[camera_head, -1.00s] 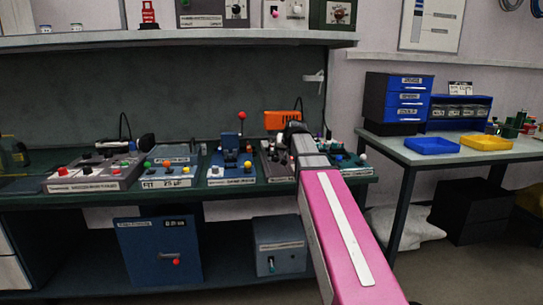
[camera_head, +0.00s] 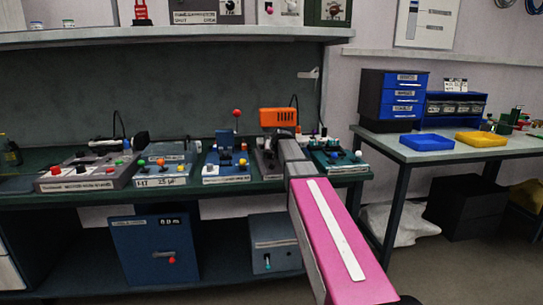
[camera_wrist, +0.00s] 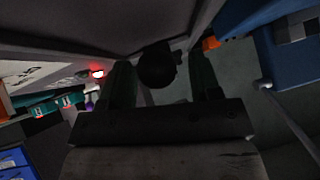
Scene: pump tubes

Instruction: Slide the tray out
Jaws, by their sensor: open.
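My gripper (camera_wrist: 160,60) shows in the wrist view with its two dark fingers apart. A dark round knob (camera_wrist: 157,68) lies between the fingers in the picture; I cannot tell whether they touch it. A grey panel with pale lettering (camera_wrist: 40,75) is beside it at the left. In the head view my pink and grey arm reaches to the bench and hides the gripper. A grey unit (camera_head: 266,162) there is partly covered by my arm. I cannot pick out the tray with certainty.
Control boxes with knobs, such as a blue one with a red-topped lever (camera_head: 226,160), line the green bench (camera_head: 215,187). An orange device (camera_head: 277,118) stands behind. On the right table are a blue bin (camera_head: 428,142) and a yellow bin (camera_head: 481,139).

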